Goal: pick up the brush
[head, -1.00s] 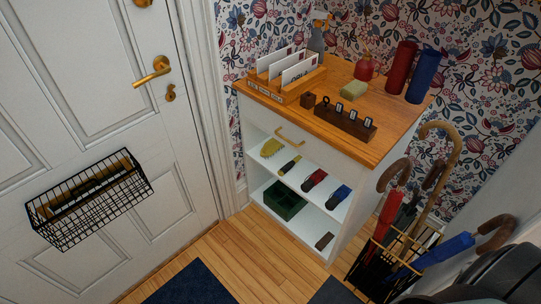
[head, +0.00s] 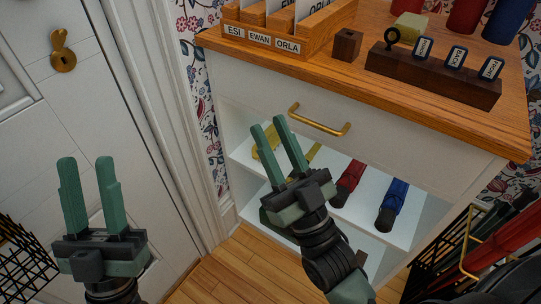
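A small dark brown block, which looks like the brush, shows only in part at the right of the low shelf (head: 361,258), beside my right arm. I cannot make out bristles. My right gripper (head: 269,125) is open and empty, its fingers pointing up in front of the cabinet's open shelf. It is above and left of the brown block and partly hides the shelf. My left gripper (head: 87,162) is open and empty in front of the white door, well left of the cabinet.
The upper shelf holds a yellow item (head: 266,142), a folded red umbrella (head: 349,180) and a folded blue one (head: 394,198). The wooden cabinet top (head: 385,98) juts out above a brass drawer handle (head: 318,122). An umbrella stand is at right, a wire basket (head: 22,262) at left.

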